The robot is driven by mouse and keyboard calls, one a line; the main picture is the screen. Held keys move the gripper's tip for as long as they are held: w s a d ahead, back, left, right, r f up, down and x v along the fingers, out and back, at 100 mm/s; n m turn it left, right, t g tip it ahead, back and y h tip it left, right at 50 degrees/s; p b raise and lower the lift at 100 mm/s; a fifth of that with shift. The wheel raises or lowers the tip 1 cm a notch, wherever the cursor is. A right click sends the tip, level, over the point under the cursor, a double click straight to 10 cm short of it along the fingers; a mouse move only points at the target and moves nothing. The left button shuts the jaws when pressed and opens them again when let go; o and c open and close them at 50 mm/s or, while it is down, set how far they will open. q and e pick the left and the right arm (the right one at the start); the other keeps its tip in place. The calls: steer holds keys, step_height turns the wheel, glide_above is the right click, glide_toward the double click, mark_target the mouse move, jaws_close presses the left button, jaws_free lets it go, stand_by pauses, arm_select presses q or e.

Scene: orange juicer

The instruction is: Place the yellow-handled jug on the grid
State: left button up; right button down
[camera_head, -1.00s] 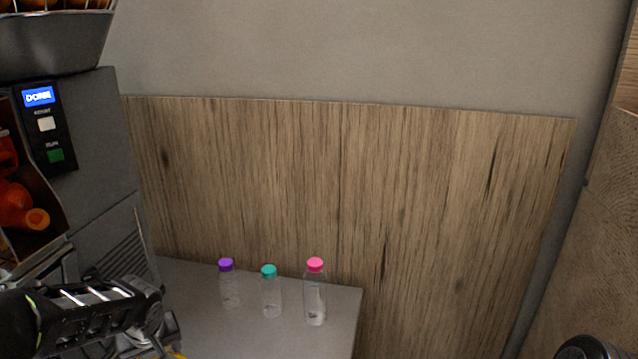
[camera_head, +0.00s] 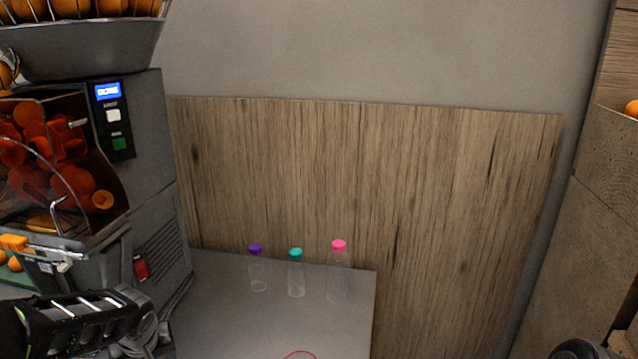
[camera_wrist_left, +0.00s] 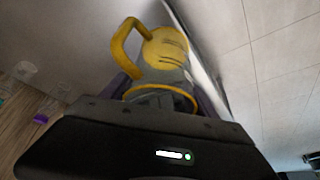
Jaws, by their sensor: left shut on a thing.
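The yellow-handled jug (camera_wrist_left: 165,48) shows in the left wrist view, with a yellow looped handle on its left and a yellow top. My left gripper (camera_wrist_left: 163,92) is shut on the jug, with purple fingers on either side of it. In the head view my left arm comes in at the lower left, but its fingers and the jug are out of sight. I cannot make out the grid in either view. My right gripper is not in view.
The orange juicer (camera_head: 165,200) stands at the left, close behind my left arm. Three empty bottles with purple (camera_head: 257,270), teal (camera_head: 296,275) and pink (camera_head: 338,272) caps stand on the grey counter (camera_head: 220,320). A thin red arc (camera_head: 300,354) shows at the bottom edge.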

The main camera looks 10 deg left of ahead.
arm_select(q)
steer(key=w+d+m+h+p, duration=0.1)
steer(key=w+d+m, duration=0.1)
steer(key=d, duration=0.8)
steer(key=w+d+m+t+h+p, duration=0.1)
steer(key=d+m, duration=0.4)
steer(key=d, duration=0.5)
steer(key=shift+w+d+r+h, duration=0.25)
steer(key=shift+w+r+h, duration=0.15)
steer(key=shift+w, duration=0.5)
stand_by(0.4)
